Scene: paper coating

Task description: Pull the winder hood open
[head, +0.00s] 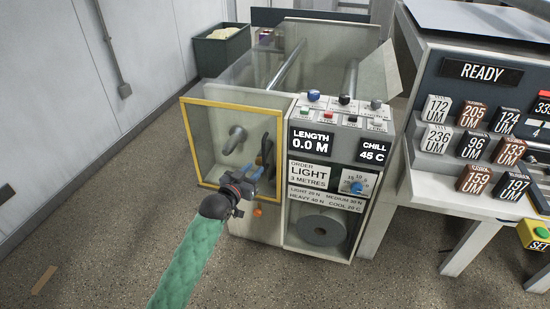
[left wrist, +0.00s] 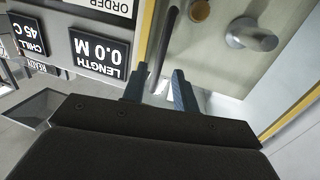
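The winder hood (head: 205,140) is a clear panel in a yellow frame on the front of the winder, and it looks shut. A dark upright bar handle (head: 267,149) is near its right edge. The handle also shows in the left wrist view (left wrist: 167,42). My left gripper (head: 252,171) is in front of the hood's lower right part, at the handle. In the left wrist view its two fingers (left wrist: 160,82) are apart, with the handle's end seen between them. I cannot tell whether they touch it. My right gripper is not in view.
The winder's control panel (head: 340,120) with length and chill displays is just right of the hood. A white bench (head: 425,178) with labelled blocks stands farther right. A dark green bin (head: 222,52) is behind left.

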